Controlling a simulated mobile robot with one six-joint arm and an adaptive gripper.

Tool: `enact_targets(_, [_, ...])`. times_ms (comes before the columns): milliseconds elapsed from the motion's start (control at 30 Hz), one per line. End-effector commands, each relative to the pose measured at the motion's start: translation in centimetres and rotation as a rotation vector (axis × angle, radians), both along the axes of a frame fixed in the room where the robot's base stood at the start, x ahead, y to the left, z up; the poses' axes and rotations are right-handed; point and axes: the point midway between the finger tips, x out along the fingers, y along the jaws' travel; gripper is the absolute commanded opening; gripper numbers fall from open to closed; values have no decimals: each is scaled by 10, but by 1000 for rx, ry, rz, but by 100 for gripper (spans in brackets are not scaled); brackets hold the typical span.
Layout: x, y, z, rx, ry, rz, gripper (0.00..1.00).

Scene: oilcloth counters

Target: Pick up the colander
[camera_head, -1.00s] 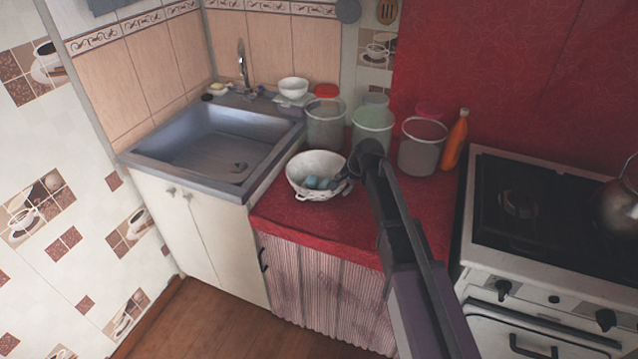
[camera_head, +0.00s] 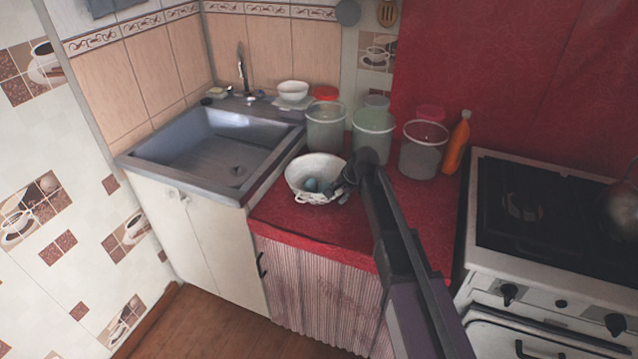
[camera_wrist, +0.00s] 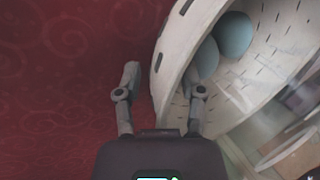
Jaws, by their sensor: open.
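The white colander (camera_head: 300,174) stands on the red counter beside the sink, with bluish egg-like round things (camera_head: 313,185) inside. In the wrist view its perforated wall (camera_wrist: 178,42) curves across the upper right, with the round things (camera_wrist: 233,35) behind it. My gripper (camera_head: 347,181) is at the colander's right side in the head view. In the wrist view my gripper (camera_wrist: 163,75) is open, one finger over the red cloth outside the wall and the other overlapping the colander. The wall's edge shows between the fingers; contact cannot be told.
Several clear containers (camera_head: 325,128) stand behind the colander, with an orange bottle (camera_head: 456,143) farther right. The sink (camera_head: 215,150) is to the left, with a white bowl (camera_head: 292,91) behind it. The stove (camera_head: 540,215) is to the right. The red counter (camera_head: 310,222) is clear in front.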

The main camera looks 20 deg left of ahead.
Motion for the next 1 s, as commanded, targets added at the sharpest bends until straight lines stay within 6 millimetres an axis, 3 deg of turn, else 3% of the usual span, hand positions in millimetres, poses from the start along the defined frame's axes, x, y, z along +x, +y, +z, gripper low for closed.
enact_targets(67, [0, 0, 0, 0, 0, 0, 51])
enact_targets(233, [0, 0, 0, 0, 0, 0, 1])
enact_targets(733, [0, -1, 1, -1, 0, 0, 0])
enact_targets(1000, [0, -1, 11, -1, 0, 0, 0])
